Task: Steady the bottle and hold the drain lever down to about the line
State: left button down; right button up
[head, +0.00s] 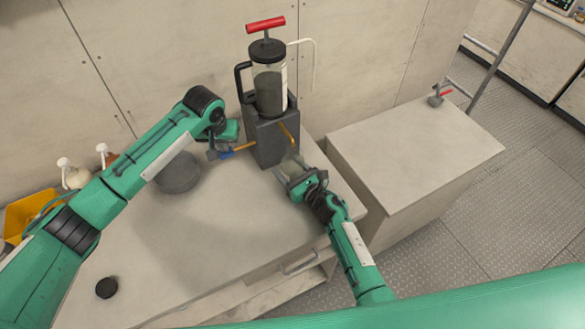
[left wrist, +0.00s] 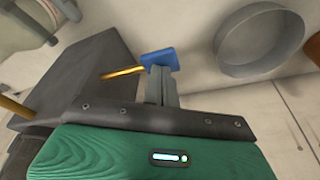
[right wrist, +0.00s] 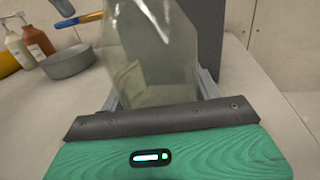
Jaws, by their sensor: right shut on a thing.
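The dark grey dispenser block (head: 268,140) carries a clear cylinder (head: 268,92) with dark contents and a red T-handle (head: 266,24). A brass drain lever with a blue tip (head: 228,154) sticks out to its left; the blue tip also shows in the left wrist view (left wrist: 159,59). My left gripper (head: 212,154) is shut, its fingertips at the blue tip, with nothing seen between them. The clear bottle (right wrist: 150,60) stands in front of the block, below the brass spout (head: 287,132). My right gripper (head: 288,177) is shut around it. I cannot make out a line or level.
A round grey dish (head: 178,173) sits left of the block. Pump bottles (head: 73,174) and a yellow bin (head: 28,212) are at the far left. A black disc (head: 106,288) lies at the front. A lower pale box (head: 415,150) stands right.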

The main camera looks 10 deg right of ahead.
pick_arm(q)
jog(key=shift+f, duration=1.2)
dwell(6.8)
